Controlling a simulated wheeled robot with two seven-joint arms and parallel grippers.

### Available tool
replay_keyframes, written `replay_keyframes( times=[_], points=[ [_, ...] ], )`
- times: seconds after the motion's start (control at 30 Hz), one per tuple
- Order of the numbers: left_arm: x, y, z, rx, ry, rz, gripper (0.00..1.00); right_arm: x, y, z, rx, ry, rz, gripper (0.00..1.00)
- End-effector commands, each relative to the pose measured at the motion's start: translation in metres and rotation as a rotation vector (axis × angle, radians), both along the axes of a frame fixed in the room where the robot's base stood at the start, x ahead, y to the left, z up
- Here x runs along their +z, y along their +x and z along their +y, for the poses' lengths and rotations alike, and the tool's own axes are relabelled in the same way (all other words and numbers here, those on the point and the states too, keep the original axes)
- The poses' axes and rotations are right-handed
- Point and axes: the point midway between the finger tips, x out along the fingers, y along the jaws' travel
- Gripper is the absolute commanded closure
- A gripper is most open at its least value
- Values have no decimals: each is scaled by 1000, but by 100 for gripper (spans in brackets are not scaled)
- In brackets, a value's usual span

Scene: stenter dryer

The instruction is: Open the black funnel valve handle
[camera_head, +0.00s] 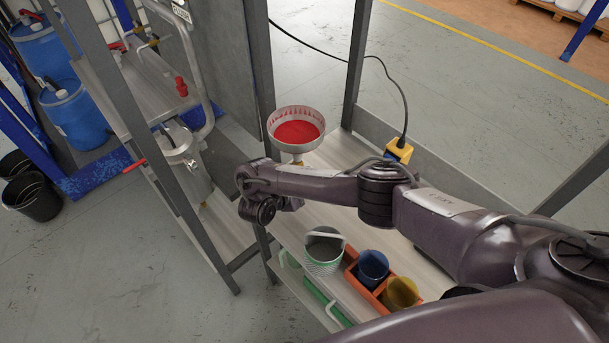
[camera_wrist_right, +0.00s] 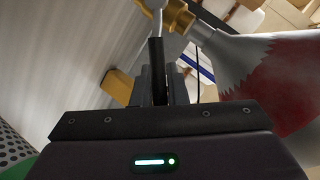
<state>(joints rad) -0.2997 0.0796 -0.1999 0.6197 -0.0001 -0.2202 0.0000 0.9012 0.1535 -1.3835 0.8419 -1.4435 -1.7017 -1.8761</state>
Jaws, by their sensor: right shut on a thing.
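The funnel (camera_head: 296,129), a pale bowl with red material inside, stands behind my right forearm in the head view. In the right wrist view the funnel (camera_wrist_right: 268,70) is at the right, with a ragged red stain on its side. A brass valve (camera_wrist_right: 181,20) joins its narrow end at the top. The black valve handle (camera_wrist_right: 156,58) hangs down from the valve between my right gripper's fingers. My right gripper (camera_wrist_right: 157,82) is shut on the handle. In the head view my arm hides the handle and most of the valve. My left gripper does not show.
A perforated green-and-white cup (camera_head: 325,262) and an orange tray (camera_head: 351,279) with blue and yellow cups sit on the shelf below my arm. A yellow box (camera_head: 399,151) with a cable is right of the funnel. Metal posts (camera_head: 260,60) stand close to the left of the funnel.

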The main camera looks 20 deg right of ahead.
Motion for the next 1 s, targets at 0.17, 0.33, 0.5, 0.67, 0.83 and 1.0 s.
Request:
replay_keyframes(
  times=[0.17,0.33,0.5,0.67,0.83,1.0],
  points=[
    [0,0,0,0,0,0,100,1,1,0,1,-1,0,100],
    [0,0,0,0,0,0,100,1,1,0,1,-1,-1,84],
    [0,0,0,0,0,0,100,1,0,0,1,-1,-1,65],
    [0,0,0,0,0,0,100,0,0,0,1,-1,-1,65],
    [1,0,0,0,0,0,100,1,-1,3,0,1,1,65],
    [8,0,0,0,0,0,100,7,-9,16,1,4,3,65]
  ],
)
